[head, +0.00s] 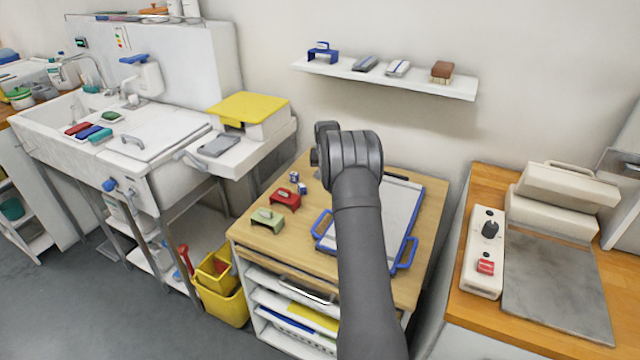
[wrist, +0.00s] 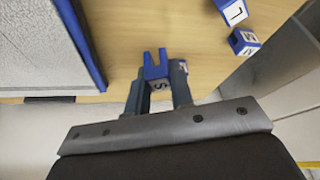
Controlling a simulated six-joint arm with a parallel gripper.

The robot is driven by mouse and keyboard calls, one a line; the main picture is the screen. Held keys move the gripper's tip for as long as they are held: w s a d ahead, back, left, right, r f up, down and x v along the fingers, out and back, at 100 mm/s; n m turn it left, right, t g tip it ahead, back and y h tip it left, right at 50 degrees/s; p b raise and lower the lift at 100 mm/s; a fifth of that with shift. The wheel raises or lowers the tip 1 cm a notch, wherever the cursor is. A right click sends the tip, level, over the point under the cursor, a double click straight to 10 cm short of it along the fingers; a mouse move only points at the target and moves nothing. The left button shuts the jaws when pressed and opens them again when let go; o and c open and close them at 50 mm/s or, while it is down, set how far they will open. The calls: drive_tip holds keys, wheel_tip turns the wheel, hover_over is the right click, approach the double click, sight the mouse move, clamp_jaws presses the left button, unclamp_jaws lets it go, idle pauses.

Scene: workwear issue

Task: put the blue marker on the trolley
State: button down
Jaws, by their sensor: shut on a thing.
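My gripper (wrist: 159,80) is shut on a small blue marker (wrist: 154,66) with a notched, forked end and a dark figure on a pale face. They are over the wood top near its edge; whether the marker touches it I cannot tell. In the head view my arm hides the gripper and marker. The wood-topped unit (head: 262,247) with open shelves below may be the trolley; its wood also shows in the wrist view (wrist: 125,30).
A blue-framed board (head: 402,207) lies on the wood top. A white side table (head: 240,155) with a yellow-lidded box is at the left.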

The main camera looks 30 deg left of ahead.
drive_tip(key=shift+a+f, duration=0.75)
drive_tip(key=shift+a, duration=0.3)
drive_tip(key=shift+f, duration=1.9)
drive_tip(key=shift+f, duration=0.15)
drive_tip(key=c, duration=1.3)
unclamp_jaws()
drive_tip(key=shift+o, duration=0.2)
drive_tip(key=shift+r, duration=0.55)
drive_tip(key=v, duration=1.1)
drive_tip(key=shift+s, duration=0.15)
